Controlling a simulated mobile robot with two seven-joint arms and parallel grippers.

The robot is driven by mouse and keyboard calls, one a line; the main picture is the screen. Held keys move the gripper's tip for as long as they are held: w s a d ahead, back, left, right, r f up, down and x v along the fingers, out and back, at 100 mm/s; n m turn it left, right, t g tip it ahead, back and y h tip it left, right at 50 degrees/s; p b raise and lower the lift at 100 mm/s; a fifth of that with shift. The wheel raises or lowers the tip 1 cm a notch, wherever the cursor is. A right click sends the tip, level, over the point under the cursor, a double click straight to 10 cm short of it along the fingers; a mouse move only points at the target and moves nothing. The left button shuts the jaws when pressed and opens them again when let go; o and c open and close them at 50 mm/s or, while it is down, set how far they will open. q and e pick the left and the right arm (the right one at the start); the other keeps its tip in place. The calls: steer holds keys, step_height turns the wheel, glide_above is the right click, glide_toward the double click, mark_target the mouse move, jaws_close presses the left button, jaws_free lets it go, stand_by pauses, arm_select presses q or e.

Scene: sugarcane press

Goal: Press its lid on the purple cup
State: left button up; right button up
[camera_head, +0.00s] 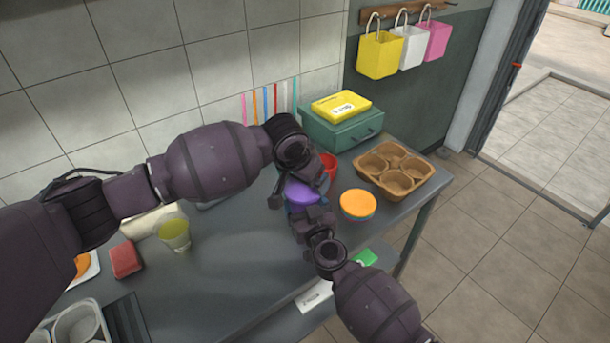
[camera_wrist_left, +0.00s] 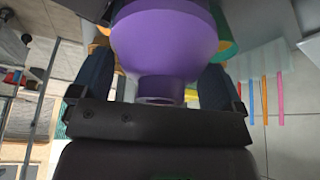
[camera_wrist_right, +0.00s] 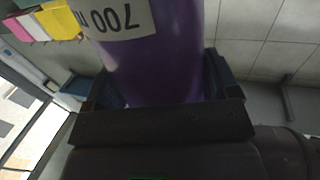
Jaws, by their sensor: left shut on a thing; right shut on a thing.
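The purple lid (camera_head: 301,193) is in my left gripper (camera_head: 292,182). In the left wrist view, the lid (camera_wrist_left: 168,40) flares out from a narrow knob that sits between the fingers of the left gripper (camera_wrist_left: 157,82). My right gripper (camera_head: 312,218) is shut around the side of the purple cup, close below the left gripper. In the right wrist view, the purple cup (camera_wrist_right: 155,65) carries a pale volume label and stands between the fingers of the right gripper (camera_wrist_right: 162,88). My grippers hide most of the cup in the head view, so I cannot tell whether lid and rim touch.
A blue cup with an orange lid (camera_head: 357,204) stands close to the right. A red cup (camera_head: 330,163) is just behind. A brown cup carrier (camera_head: 424,184) and a green box (camera_head: 335,136) fill the back corner. A yellow-green cup (camera_head: 175,236) stands left; the middle table is clear.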

arm_select(q)
steer(key=shift+f, duration=0.3)
steer(key=o, duration=0.5)
steer(key=v, duration=1.2)
arm_select(e)
steer(key=o, duration=1.2)
steer(key=shift+c, duration=0.2)
steer(key=shift+s, duration=0.15)
arm_select(q)
step_height(320, 180, up, 2)
steer(key=shift+r+p, duration=0.25)
steer(key=shift+p, duration=0.95)
arm_select(e)
steer(key=v, duration=1)
steer(key=shift+s+d, duration=0.2)
steer(key=shift+s, duration=0.05)
